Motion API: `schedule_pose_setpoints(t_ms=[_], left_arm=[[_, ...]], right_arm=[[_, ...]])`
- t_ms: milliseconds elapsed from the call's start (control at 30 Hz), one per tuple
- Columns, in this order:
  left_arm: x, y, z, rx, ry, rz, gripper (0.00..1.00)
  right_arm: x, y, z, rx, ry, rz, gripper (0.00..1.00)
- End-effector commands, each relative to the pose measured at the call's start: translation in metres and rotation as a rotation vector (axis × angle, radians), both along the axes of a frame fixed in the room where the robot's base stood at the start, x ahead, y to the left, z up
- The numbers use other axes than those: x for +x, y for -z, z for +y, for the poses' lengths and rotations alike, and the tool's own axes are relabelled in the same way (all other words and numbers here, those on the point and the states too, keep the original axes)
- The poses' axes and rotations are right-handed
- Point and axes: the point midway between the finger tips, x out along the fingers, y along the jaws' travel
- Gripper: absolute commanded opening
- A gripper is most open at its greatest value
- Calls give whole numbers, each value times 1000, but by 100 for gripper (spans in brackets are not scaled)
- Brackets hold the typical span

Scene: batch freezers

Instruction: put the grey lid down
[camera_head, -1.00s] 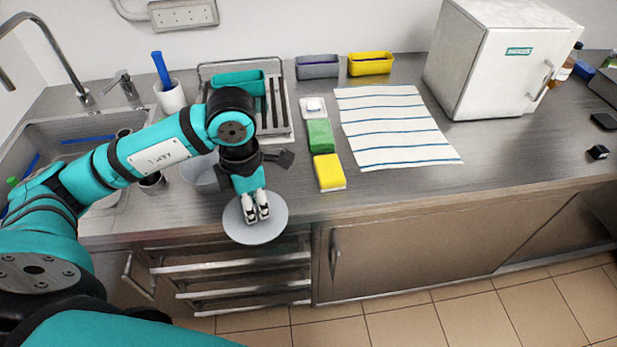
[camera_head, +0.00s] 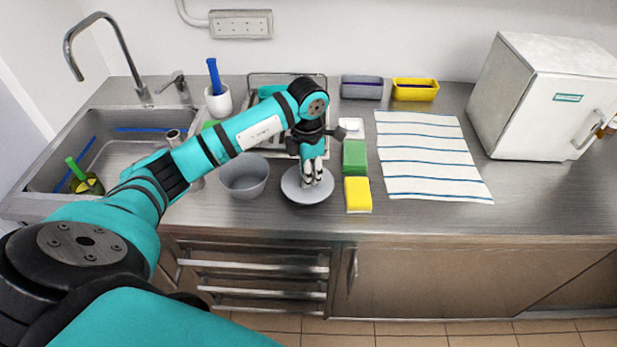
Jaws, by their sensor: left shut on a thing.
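The grey lid (camera_head: 297,193) is a round, light grey disc near the front edge of the counter, left of the yellow sponge. My left gripper (camera_head: 312,180) points down over its middle and is shut on it. The lid looks close to level. I cannot tell whether it touches the counter or hangs just above it. A grey bowl (camera_head: 244,181) stands open just left of the lid. My right gripper is not in view.
A yellow sponge (camera_head: 357,194) and a green sponge (camera_head: 354,156) lie right of the lid. A striped towel (camera_head: 428,150) lies beyond them. Behind my arm is a dish rack (camera_head: 258,78). The sink (camera_head: 60,184) is at left. Bare counter lies front right.

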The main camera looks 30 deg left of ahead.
Motion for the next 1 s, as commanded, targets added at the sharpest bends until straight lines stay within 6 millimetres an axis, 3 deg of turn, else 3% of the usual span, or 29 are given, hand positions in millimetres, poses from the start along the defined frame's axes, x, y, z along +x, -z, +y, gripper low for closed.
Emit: schedule_pose_setpoints(t_ms=[67, 300, 700, 733, 900, 1000], left_arm=[[8, -1, 2, 0, -3, 0, 0], [5, 33, 1, 0, 0, 2, 0], [5, 41, 2, 2, 0, -1, 0], [5, 39, 2, 1, 0, -2, 23], [5, 38, 2, 1, 0, -1, 43], [5, 38, 2, 1, 0, -1, 43]], right_arm=[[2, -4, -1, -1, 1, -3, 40], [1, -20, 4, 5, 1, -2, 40], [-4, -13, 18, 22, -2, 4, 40], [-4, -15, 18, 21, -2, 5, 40], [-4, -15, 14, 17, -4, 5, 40], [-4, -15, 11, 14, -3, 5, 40]])
